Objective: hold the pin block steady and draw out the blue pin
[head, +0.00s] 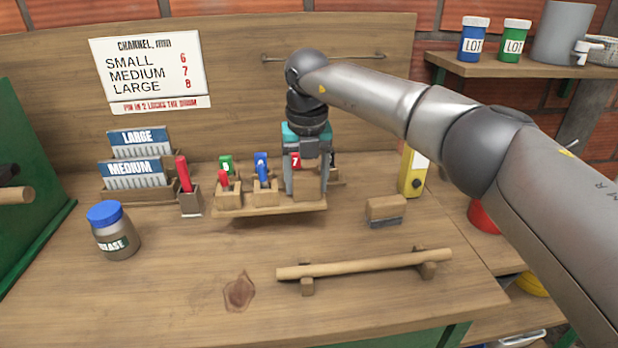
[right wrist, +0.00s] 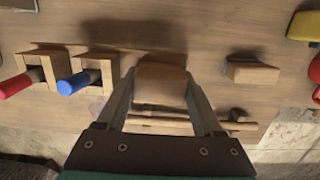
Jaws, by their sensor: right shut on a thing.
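The pin block (head: 268,210) is a wooden strip with small raised sockets near the back of the bench. A blue pin (head: 263,175) stands in its middle front socket and also shows in the right wrist view (right wrist: 72,84). A red pin (head: 223,180) stands in the socket to its left. My right gripper (head: 305,185) points down at the block's right end, its fingers on either side of a wooden socket piece (right wrist: 161,80), shut on it. My right gripper hides part of that end. A dark shadow lies under the block; I cannot tell whether it is raised. My left gripper is not in view.
A red-handled tool (head: 184,175) in a holder and a grease jar (head: 115,232) stand to the left. A small wooden brush-like block (head: 386,209) lies to the right. A wooden bar (head: 365,263) on two feet lies in front. The front left bench is mostly clear.

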